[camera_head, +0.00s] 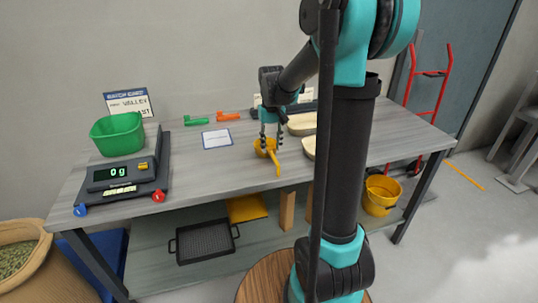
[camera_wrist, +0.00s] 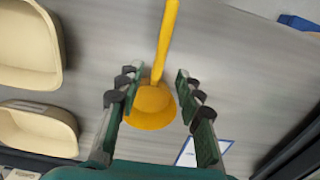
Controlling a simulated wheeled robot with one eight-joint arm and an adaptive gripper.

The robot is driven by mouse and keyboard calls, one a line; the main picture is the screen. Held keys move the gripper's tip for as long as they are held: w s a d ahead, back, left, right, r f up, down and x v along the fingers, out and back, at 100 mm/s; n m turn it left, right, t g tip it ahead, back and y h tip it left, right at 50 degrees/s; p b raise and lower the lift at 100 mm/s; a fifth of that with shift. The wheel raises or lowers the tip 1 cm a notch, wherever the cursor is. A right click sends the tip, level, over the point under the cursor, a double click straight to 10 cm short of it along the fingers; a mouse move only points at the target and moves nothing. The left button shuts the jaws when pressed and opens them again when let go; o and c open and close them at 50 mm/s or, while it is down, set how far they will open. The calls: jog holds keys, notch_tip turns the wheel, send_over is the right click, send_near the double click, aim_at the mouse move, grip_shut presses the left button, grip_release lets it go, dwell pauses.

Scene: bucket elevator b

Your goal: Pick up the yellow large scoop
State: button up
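The yellow large scoop (camera_head: 263,149) lies on the grey table top, its handle pointing toward the front edge. In the wrist view the scoop's round bowl (camera_wrist: 152,106) is between the fingers, with the handle running up and away. My gripper (camera_head: 270,140) is directly above the scoop and points down. In the wrist view my gripper (camera_wrist: 157,85) is open, its fingers on both sides of the bowl with a visible gap on each side. Whether the fingertips reach down to the scoop's height is hard to tell.
A scale reading 0 g (camera_head: 112,173) with a green bin (camera_head: 118,134) stands at the table's left. Green (camera_head: 197,121) and orange (camera_head: 228,116) scoops lie at the back by a white card (camera_head: 217,139). Cream trays (camera_head: 302,124) sit right of my gripper. A yellow bucket (camera_head: 380,196) is lower right.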

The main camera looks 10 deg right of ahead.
aim_at(272, 153)
notch_tip(272, 153, down, 5)
jog(key=shift+d+r, duration=0.1)
dwell(0.3)
grip_shut()
